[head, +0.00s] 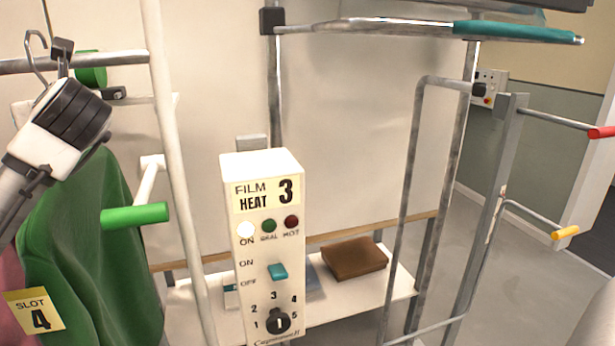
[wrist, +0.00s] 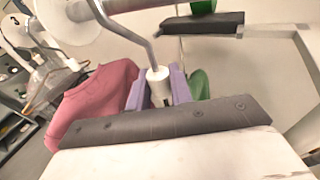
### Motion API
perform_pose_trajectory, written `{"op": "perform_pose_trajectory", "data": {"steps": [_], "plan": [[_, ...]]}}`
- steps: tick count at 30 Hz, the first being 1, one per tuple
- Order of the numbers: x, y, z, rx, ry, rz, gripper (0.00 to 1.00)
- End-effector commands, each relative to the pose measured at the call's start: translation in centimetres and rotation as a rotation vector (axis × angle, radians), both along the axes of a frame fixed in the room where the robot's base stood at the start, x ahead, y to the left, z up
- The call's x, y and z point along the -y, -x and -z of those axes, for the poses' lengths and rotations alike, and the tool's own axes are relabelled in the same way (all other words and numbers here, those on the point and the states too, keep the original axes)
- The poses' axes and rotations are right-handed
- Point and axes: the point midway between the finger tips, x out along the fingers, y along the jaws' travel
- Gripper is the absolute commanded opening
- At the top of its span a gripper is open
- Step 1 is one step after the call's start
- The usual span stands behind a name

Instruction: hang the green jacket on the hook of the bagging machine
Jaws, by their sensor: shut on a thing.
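The green jacket (head: 85,240) hangs at the left in the head view, its upper part partly behind my arm. A small part of it shows behind the fingers in the wrist view (wrist: 199,84). My gripper (wrist: 158,90) has its purple fingers shut on the white collar of a hanger (wrist: 157,74). The hanger's metal hook rises from the collar to the rail (head: 125,57); whether it bears on the rail is unclear. The bagging machine has a white control box (head: 265,240) marked FILM HEAT 3. I cannot tell which part is its hook.
A pink garment (wrist: 95,100) hangs beside the green jacket. A yellow SLOT 4 tag (head: 34,311) is at lower left. A green-ended peg (head: 135,215) projects by the white post. Red (head: 602,132) and yellow (head: 566,233) pegs stand at right. A teal-handled bar (head: 515,32) crosses the top.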

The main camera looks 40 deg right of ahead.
Motion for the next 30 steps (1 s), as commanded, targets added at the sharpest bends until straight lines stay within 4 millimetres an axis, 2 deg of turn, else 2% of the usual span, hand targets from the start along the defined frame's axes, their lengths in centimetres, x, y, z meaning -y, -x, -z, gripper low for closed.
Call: {"op": "perform_pose_trajectory", "data": {"steps": [18, 30], "plan": [[-1.0, 3.2, -0.2, 0.006, -0.001, 0.0, 0.0], [-1.1, 3.5, -0.2, 0.005, -0.001, 0.0, 0.0]]}}
